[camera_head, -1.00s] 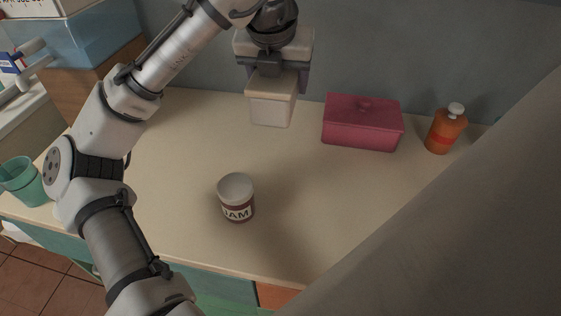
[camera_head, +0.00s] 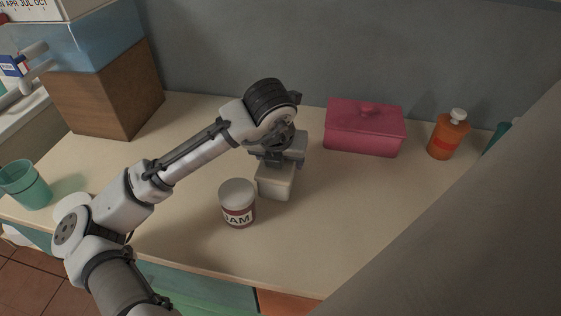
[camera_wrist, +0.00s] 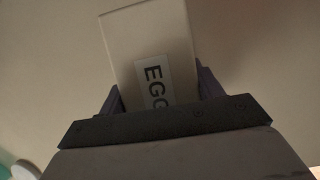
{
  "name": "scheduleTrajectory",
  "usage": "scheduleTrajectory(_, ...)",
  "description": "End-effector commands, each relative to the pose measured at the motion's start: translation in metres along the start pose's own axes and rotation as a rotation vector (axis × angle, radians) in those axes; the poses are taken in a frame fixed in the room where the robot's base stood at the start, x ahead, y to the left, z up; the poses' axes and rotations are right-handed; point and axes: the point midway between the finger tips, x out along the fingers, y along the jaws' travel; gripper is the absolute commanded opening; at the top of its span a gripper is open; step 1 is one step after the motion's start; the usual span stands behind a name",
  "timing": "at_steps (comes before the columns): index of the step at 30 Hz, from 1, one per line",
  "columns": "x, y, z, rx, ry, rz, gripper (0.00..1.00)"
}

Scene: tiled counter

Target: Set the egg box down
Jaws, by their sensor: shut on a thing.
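The egg box (camera_head: 273,184) is a small cream box, just right of the jam jar in the head view. In the wrist view the egg box (camera_wrist: 150,45) shows a white label reading "EGG", partly cut off by my gripper. My gripper (camera_head: 279,162) is shut on its upper end, with a finger on each side of it in the wrist view (camera_wrist: 160,90). The box is low over the counter (camera_head: 340,200); I cannot tell whether its base touches the surface.
A jam jar (camera_head: 237,203) with a pale lid stands close to the left of the box. A pink lidded container (camera_head: 364,130) and an orange bottle (camera_head: 447,136) stand at the back right. A green cup (camera_head: 25,185) is at far left. Counter to the right of the box is clear.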

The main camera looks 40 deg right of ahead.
Motion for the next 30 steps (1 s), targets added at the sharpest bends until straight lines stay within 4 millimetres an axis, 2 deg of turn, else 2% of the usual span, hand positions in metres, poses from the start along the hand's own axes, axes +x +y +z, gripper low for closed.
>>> scheduleTrajectory(3, 0.0099, -0.0001, -0.0043, 0.000, -0.002, -0.002, 0.23)
scheduleTrajectory(15, 0.0153, -0.0001, -0.0061, 0.000, -0.003, -0.001, 0.23)
scheduleTrajectory(16, 0.0144, -0.0002, -0.0059, 0.001, -0.002, 0.000, 0.69)
scheduleTrajectory(18, 0.0142, -0.0002, -0.0058, 0.001, -0.002, 0.000, 0.78)
scheduleTrajectory(20, 0.0141, -0.0002, -0.0058, 0.001, -0.001, 0.000, 0.86)
scheduleTrajectory(21, 0.0141, -0.0001, -0.0058, 0.001, -0.001, 0.000, 0.87)
scheduleTrajectory(30, 0.0106, -0.0001, -0.0044, 0.001, -0.002, 0.000, 0.87)
